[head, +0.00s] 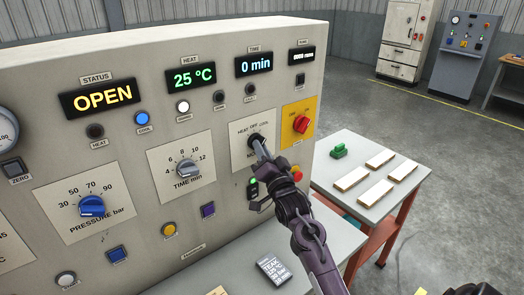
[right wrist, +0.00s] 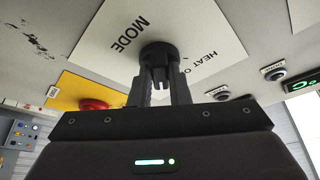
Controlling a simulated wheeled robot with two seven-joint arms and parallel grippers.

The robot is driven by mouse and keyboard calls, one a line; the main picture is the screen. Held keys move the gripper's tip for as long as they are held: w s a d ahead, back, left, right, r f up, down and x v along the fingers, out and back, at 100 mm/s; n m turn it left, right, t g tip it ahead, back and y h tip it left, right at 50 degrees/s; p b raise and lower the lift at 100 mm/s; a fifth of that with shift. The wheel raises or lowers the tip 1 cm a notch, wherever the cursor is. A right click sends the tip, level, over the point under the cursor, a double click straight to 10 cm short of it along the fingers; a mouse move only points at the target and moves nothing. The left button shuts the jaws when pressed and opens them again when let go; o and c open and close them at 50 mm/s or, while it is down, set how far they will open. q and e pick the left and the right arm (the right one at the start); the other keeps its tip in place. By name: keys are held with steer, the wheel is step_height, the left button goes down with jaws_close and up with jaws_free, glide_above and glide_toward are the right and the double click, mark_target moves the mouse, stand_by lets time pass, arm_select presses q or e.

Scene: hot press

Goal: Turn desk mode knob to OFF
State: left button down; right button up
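The mode knob (head: 256,140) is a small black knob on a white plate (head: 240,130) marked HEAT, OFF, COOL on the press panel. In the right wrist view the black knob (right wrist: 159,54) sits straight ahead of the fingers. My right gripper (head: 261,151) reaches up to it from the lower right. In the right wrist view its two fingers (right wrist: 160,78) stand on either side of the knob's narrow grip bar and appear closed on it. Which mark the knob points to is hidden. My left gripper is not in view.
A red switch (head: 302,124) on a yellow plate is right of the knob, with a red button (head: 296,173) below. The time knob (head: 186,168) is left. The status display (head: 102,98) reads OPEN. A side table (head: 345,180) holds several pale slabs and a green object.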

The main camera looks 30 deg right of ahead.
jaws_close()
steer(key=shift+d+f+n+t+y+b, duration=0.1)
steer(key=shift+n+t+y+b, duration=0.15)
steer(key=shift+n+y+b, duration=1.15)
steer(key=shift+d+f+n+t+y+b, duration=0.15)
steer(key=shift+n+y+b, duration=0.25)
steer(key=shift+n, duration=1.85)
steer(key=shift+d+r+n+t+y+b, duration=0.1)
steer(key=shift+n+t+y+b, duration=0.2)
steer(key=shift+n+y+b, duration=1.1)
steer(key=shift+n+h+p, duration=0.3)
steer(key=shift+n+p, duration=0.15)
steer(key=shift+n, duration=0.3)
steer(key=o, duration=0.7)
jaws_free()
steer(key=shift+c, duration=0.2)
